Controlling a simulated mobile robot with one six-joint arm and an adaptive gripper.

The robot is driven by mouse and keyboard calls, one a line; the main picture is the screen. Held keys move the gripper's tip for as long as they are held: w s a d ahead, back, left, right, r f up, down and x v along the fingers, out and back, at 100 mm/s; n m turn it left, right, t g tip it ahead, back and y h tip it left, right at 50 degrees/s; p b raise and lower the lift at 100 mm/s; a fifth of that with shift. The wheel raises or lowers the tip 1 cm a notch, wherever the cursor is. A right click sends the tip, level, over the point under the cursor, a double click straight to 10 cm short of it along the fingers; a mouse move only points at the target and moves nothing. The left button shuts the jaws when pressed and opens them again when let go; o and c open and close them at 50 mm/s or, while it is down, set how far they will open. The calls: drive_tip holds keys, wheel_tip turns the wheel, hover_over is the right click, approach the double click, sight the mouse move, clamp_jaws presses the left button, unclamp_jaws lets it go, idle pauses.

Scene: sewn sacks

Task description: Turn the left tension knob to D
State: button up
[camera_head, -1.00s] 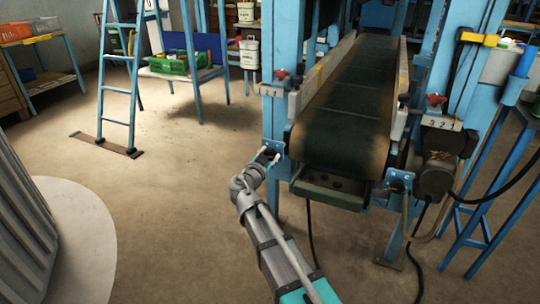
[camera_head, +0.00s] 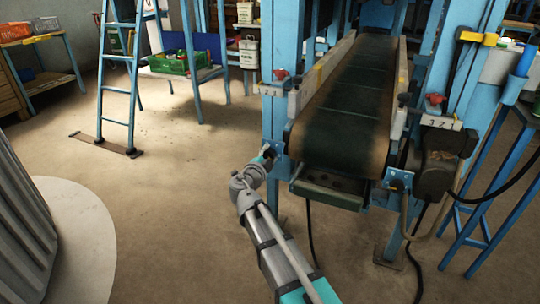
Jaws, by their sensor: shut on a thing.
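The conveyor's left tension knob sits at a small blue plate (camera_head: 279,148) on the front left post, below the belt's left front corner. My gripper (camera_head: 269,152) reaches it from the front left and is shut on the knob. The fingers hide most of the knob, and I cannot read its setting or the letters around it. A matching blue plate with a dark knob (camera_head: 398,180) sits on the right post, with small letters beside it.
The dark green conveyor belt (camera_head: 345,125) runs away between blue posts. Red knobs stand above number plates on the left (camera_head: 280,75) and right (camera_head: 435,99). A motor (camera_head: 434,176) and hanging cables are at the right.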

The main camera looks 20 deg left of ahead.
idle(0.4)
drive_tip(key=o, duration=1.2)
drive_tip(key=shift+c, duration=0.2)
drive_tip(key=s, duration=1.2)
drive_tip(key=shift+a, duration=0.45)
